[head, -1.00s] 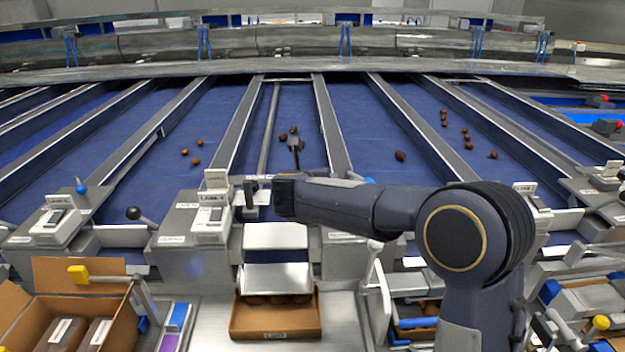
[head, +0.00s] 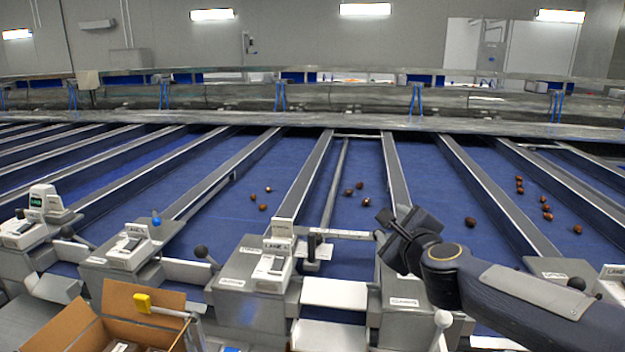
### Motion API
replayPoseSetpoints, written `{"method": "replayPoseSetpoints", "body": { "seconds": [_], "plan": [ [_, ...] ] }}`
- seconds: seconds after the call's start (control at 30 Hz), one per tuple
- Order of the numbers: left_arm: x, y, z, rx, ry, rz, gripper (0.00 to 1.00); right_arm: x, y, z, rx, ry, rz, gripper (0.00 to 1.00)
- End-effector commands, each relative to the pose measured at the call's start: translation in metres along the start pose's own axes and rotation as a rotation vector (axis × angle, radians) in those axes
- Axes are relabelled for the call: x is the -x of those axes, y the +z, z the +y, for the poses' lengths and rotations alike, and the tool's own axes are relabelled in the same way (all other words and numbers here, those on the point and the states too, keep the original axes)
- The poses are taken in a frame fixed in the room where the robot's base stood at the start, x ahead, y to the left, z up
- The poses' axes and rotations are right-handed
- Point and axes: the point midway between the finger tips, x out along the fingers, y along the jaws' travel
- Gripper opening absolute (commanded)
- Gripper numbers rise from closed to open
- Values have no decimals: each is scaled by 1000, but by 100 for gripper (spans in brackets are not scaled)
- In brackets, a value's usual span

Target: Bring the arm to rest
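My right arm comes in from the lower right in the head view. Its gripper (head: 386,217) is raised over the front end of the lanes, near the grey block to the right of the white chute. It is seen at an angle, and I cannot make out whether its fingers are apart. No date shows in it. My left gripper is not in view.
Blue lanes (head: 300,150) with grey dividers run away to a metal rail. Several brown dates (head: 470,222) lie scattered on them. Lane boxes with levers line the front. A white chute (head: 333,292) is at centre front, an open cardboard box (head: 60,325) at lower left.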

Motion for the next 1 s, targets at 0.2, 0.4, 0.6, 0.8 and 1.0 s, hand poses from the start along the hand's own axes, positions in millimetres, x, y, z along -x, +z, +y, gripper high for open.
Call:
{"method": "replayPoseSetpoints", "body": {
  "seconds": [0.2, 0.4, 0.6, 0.8, 1.0],
  "plan": [
    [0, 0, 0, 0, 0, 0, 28, 113, -21, 46, 727, 220, -259, 50],
    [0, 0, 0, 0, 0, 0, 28, 204, -74, 120, 1276, 463, -420, 50],
    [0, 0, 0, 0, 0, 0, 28, 273, -132, 177, 1630, 706, -537, 50],
    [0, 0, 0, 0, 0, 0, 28, 299, -156, 196, 1711, 824, -577, 50],
    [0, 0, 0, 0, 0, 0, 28, 298, -155, 195, 1678, 822, -568, 50]
  ]
}}
